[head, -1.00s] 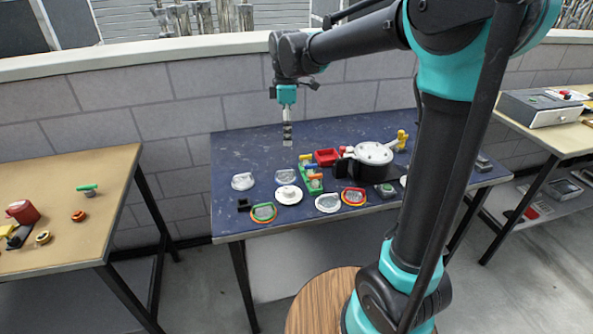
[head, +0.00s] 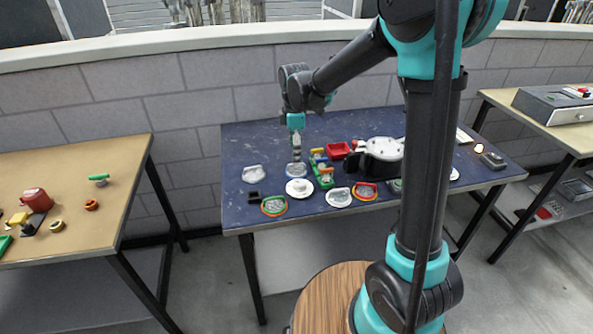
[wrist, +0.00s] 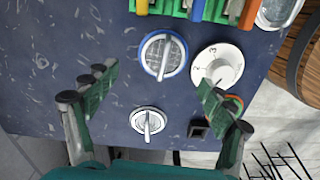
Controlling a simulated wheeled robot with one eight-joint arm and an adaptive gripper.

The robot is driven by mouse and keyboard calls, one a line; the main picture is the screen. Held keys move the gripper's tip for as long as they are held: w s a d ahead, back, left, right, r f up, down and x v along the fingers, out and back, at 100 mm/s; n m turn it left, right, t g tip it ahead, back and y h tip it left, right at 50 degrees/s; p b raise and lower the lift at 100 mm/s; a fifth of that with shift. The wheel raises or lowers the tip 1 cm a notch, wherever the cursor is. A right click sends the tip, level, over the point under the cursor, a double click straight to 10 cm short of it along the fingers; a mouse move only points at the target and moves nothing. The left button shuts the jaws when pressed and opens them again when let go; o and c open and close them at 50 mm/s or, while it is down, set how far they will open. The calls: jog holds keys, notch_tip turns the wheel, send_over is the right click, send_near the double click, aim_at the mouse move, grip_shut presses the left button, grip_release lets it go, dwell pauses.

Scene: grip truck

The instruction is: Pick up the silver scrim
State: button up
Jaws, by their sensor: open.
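A silver-rimmed round scrim (head: 253,174) with a raised grip bar lies flat on the blue table (head: 235,145), near its left end. It also shows in the lower middle of the wrist view (wrist: 147,122). My gripper (head: 296,163) points down, open and empty, to the right of the silver scrim and over a blue-rimmed scrim (head: 297,171). In the wrist view the blue-rimmed scrim (wrist: 163,57) lies just above the space between my fingertips (wrist: 160,80). The exact height of the fingertips above the table is hard to tell.
A white numbered dial (wrist: 217,66), a black block (head: 255,196) and a ring-edged scrim (head: 274,205) lie close by. A green holder (head: 322,176) with colored pieces stands to the right, near a red bin (head: 338,150). A wall runs behind the table.

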jog(key=shift+s+f, duration=0.2)
jog(key=shift+f, duration=2.4)
jog(key=shift+s, duration=0.1)
grip_shut()
